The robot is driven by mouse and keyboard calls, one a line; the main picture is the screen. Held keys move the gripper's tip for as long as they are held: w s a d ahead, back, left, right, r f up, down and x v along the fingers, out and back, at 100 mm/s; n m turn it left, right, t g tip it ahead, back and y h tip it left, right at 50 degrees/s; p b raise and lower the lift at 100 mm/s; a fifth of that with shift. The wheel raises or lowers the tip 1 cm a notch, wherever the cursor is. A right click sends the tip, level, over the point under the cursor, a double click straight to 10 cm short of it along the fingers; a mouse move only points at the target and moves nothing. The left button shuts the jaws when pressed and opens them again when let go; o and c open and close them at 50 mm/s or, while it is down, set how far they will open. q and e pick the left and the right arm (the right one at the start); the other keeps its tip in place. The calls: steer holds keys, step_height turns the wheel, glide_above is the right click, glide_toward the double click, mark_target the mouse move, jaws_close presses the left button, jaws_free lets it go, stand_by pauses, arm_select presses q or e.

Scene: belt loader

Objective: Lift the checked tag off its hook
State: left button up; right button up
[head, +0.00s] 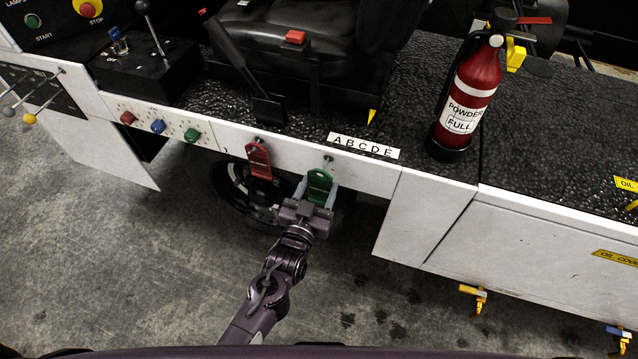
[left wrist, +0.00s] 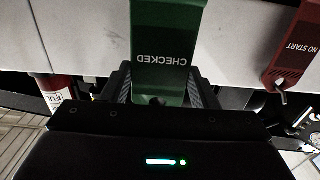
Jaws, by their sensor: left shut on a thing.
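The green checked tag (head: 319,184) hangs on its hook (head: 328,160) on the white side panel of the loader. The word CHECKED shows upside down on the tag in the left wrist view (left wrist: 166,55). My left gripper (head: 308,198) is shut on the lower part of the tag, with one finger on each side. In the left wrist view the tag runs down between the two fingers (left wrist: 164,92), and its lower end is hidden by the gripper body. The hook is out of sight in that view. My right gripper is not in view.
A red NO START tag (head: 258,160) hangs just left of the green one and also shows in the left wrist view (left wrist: 297,48). A wheel lies in shadow behind and below. The fire extinguisher (head: 468,100) stands on the black deck to the right. Floor in front is clear.

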arm_select(q)
steer(key=shift+s, duration=0.15)
steer(key=shift+p+v, duration=1.35)
steer(key=shift+v, duration=0.95)
